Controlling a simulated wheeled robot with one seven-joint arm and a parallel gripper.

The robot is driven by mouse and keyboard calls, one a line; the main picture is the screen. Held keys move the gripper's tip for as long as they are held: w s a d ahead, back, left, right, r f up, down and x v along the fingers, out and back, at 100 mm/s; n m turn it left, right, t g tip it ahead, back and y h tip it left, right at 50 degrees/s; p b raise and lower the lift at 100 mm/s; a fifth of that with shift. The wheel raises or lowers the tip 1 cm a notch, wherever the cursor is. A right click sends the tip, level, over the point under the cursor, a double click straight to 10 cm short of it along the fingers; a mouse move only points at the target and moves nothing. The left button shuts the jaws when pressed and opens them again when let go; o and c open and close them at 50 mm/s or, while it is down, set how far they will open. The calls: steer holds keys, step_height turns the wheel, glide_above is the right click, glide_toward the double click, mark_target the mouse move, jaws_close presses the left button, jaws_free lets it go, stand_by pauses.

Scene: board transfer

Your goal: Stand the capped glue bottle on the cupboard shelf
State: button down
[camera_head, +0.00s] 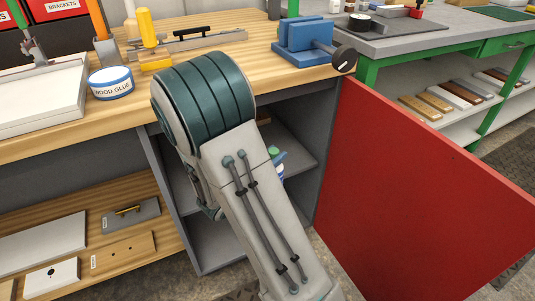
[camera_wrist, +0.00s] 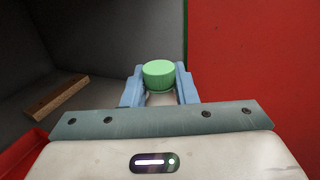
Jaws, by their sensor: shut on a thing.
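The capped glue bottle shows its green cap (camera_wrist: 159,73) between the blue fingers of my gripper (camera_wrist: 159,85) in the wrist view. My gripper is shut on the bottle, which looks upright. In the head view the green cap (camera_head: 273,152) shows just right of my arm, in front of the open cupboard; most of the bottle is hidden by my arm. The cupboard shelf (camera_head: 298,150) is a grey board inside the cupboard under the wooden bench. I cannot tell whether the bottle touches the shelf.
The red cupboard door (camera_head: 420,190) stands open to the right; it also fills the right of the wrist view (camera_wrist: 250,55). A wooden block (camera_wrist: 57,96) lies in the cupboard at the left. A wood glue tub (camera_head: 111,83) and blue vise (camera_head: 308,40) sit on the bench.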

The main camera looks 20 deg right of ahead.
steer(key=w+d+f+b, duration=0.1)
steer(key=w+d+b, duration=0.2)
steer(key=w, duration=0.5)
steer(key=w+d+f+b, duration=0.2)
steer(key=w+d+b, duration=0.1)
steer(key=w, duration=0.5)
steer(key=shift+f, duration=0.2)
steer(key=shift+d, duration=0.1)
steer(key=shift+f, duration=0.15)
steer(key=c, duration=1.2)
jaws_free()
steer(key=shift+o, duration=0.2)
